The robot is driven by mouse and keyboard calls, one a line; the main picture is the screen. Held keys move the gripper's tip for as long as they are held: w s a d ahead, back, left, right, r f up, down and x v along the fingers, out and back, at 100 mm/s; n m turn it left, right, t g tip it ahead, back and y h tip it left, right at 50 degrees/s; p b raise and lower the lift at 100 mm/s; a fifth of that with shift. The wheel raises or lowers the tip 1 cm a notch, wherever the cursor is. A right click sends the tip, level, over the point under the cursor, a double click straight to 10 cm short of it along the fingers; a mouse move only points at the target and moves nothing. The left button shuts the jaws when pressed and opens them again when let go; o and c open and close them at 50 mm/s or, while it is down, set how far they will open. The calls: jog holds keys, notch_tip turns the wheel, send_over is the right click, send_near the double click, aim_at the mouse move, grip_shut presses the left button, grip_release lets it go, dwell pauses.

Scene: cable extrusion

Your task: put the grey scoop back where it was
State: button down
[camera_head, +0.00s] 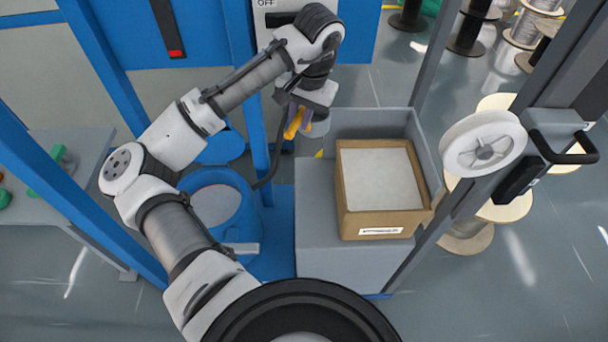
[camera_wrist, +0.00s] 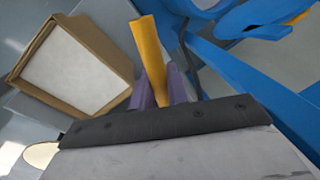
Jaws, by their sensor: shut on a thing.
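My gripper (camera_head: 298,128) is above the gap between the blue round hopper and the grey stand, left of the cardboard box. Its purple fingers are shut on a yellow handle-like bar (camera_wrist: 153,58), which sticks out between them in the wrist view. The yellow also shows at the fingers in the head view (camera_head: 293,122). No grey scoop bowl can be made out clearly in either view, so I cannot tell whether this bar is the scoop's handle. The open cardboard box (camera_head: 342,205), filled with white material (camera_head: 382,178), also shows in the wrist view (camera_wrist: 122,57).
The box stands on a grey stand (camera_head: 312,255) with raised walls behind and right. A blue round hopper (camera_head: 245,232) with a pale grey top is to the left. A post with a white spool (camera_head: 484,143) stands right. Blue frame posts (camera_head: 105,75) stand left.

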notch_tip(320, 180, down, 20)
jog(key=p, duration=0.1)
dwell(0.4)
jog(key=shift+r, duration=0.1)
jog(key=c, duration=1.8)
grip_release()
jog(key=o, duration=0.4)
jog(key=shift+o, duration=0.2)
notch_tip(320, 180, up, 12)
jog(key=s+d+b, duration=0.1)
jog(key=d, duration=0.1)
